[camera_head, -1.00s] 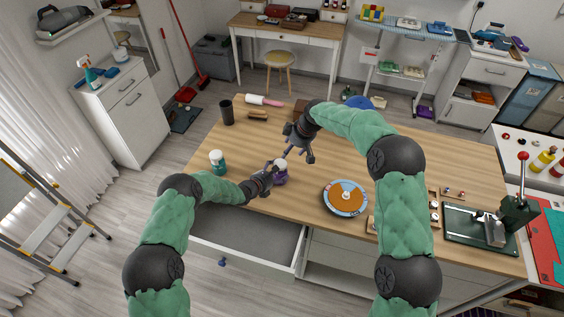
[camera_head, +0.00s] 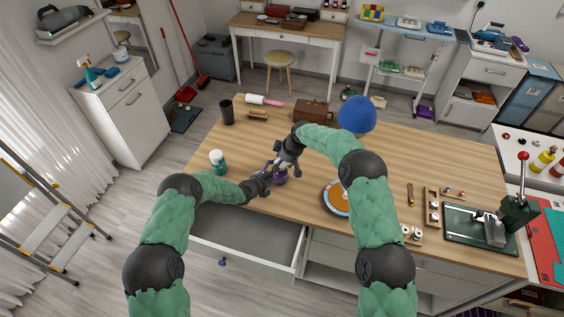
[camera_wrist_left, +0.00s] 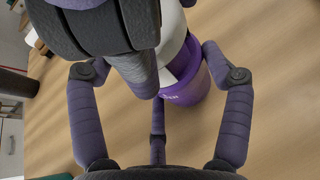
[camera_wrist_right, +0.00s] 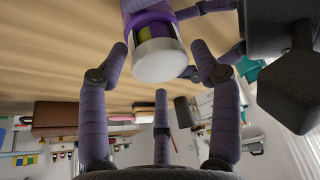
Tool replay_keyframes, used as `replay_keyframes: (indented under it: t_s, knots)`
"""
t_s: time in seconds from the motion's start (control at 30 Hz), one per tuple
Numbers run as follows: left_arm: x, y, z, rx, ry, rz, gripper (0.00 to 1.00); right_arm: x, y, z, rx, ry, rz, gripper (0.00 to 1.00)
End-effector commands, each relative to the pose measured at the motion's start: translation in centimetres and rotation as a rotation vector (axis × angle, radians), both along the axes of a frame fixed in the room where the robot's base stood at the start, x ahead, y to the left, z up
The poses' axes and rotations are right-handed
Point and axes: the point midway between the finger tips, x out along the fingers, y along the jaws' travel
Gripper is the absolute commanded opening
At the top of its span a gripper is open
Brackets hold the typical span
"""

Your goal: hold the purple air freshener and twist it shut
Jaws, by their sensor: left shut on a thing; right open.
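The purple air freshener (camera_head: 281,179) stands at the table's front edge, above the open drawer. My left gripper (camera_head: 270,176) is shut on it from the left. In the left wrist view its purple body (camera_wrist_left: 190,85) sits between the fingers, and its white upper part is partly covered by dark finger links of my right gripper. My right gripper (camera_head: 281,165) is open, close above the freshener. In the right wrist view the white cap (camera_wrist_right: 158,62) lies just beyond and between the open fingertips (camera_wrist_right: 160,72). I cannot tell whether any finger touches it.
A teal-and-white container (camera_head: 217,160) stands left of the grippers. An orange turntable (camera_head: 333,196) is to the right, partly behind my right arm. A black cup (camera_head: 227,112), a brown box (camera_head: 312,112) and a blue ball (camera_head: 356,115) stand farther back. The drawer (camera_head: 250,232) below is open.

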Motion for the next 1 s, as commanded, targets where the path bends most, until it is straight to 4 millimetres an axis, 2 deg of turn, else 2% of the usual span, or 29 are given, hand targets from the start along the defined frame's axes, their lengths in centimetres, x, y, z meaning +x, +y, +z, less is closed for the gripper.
replay_keyframes:
  t_s: [0.23,0.27,0.4,0.77,1.0]
  knots:
    - [-0.07,-0.02,-0.10,0.000,0.002,-0.001,0.41,0.04,0.01,-0.05,-0.001,-0.001,0.000,0.64]
    - [-0.07,-0.02,-0.10,0.000,0.002,-0.001,0.41,0.04,0.01,-0.05,-0.001,-0.001,0.000,0.61]
    - [-0.08,-0.03,-0.10,0.001,0.002,-0.001,0.41,0.03,0.02,-0.04,0.001,-0.001,0.000,0.22]
    - [-0.13,-0.14,-0.10,0.000,0.001,-0.003,0.41,0.04,0.11,0.01,0.000,-0.002,-0.018,0.21]
    - [-0.18,-0.23,-0.11,0.001,0.001,-0.005,0.41,-0.02,0.23,0.05,0.000,-0.003,-0.127,0.20]
